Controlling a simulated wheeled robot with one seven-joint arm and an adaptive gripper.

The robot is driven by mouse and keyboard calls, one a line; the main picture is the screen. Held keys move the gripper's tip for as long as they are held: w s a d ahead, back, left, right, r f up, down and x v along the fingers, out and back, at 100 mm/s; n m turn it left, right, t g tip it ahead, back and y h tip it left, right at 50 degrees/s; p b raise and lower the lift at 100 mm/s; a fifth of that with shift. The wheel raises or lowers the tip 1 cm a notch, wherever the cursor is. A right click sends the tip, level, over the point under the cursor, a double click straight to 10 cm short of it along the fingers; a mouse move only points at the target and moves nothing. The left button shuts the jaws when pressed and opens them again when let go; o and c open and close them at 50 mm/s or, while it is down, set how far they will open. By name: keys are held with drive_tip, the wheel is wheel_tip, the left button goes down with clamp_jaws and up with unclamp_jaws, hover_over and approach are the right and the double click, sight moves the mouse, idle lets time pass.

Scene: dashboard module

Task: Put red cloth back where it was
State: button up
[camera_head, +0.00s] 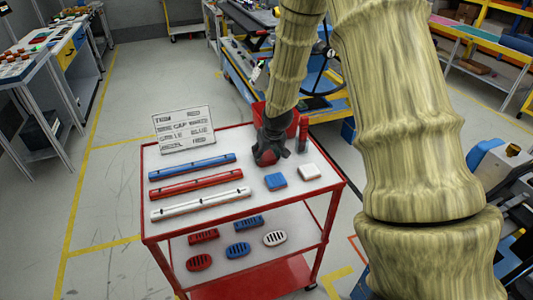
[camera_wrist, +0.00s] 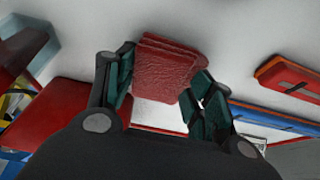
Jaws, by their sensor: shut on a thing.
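The red cloth (camera_wrist: 163,62) is a folded, rough-surfaced square pad. In the wrist view it is held between the two fingers of my gripper (camera_wrist: 164,72). In the head view my gripper (camera_head: 268,153) points down over the cart's white top, left of and behind the blue cloth (camera_head: 275,181). Only a little red shows between the fingers there. I cannot tell whether the red cloth touches the top. The white cloth (camera_head: 309,172) lies right of the blue one.
The cart (camera_head: 243,207) has a red rim. Blue (camera_head: 192,167), red (camera_head: 195,183) and white (camera_head: 200,204) strips lie on its left. A sign (camera_head: 184,130) stands at the back left. A red bin (camera_head: 291,121) is behind my gripper, beside a dark red cylinder (camera_head: 304,134). Vent pieces lie on the lower shelf.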

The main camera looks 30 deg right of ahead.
drive_tip(key=shift+f, duration=0.2)
drive_tip(key=o, duration=0.7)
drive_tip(key=shift+o, duration=1.3)
drive_tip(key=shift+f, duration=0.1)
drive_tip(key=shift+r, duration=0.55)
drive_tip(key=b+v, duration=0.1)
drive_tip(key=v, duration=1)
drive_tip(key=shift+s+r, duration=0.2)
drive_tip(key=shift+r, duration=0.05)
drive_tip(key=shift+a+f, duration=0.1)
drive_tip(key=shift+a, duration=0.1)
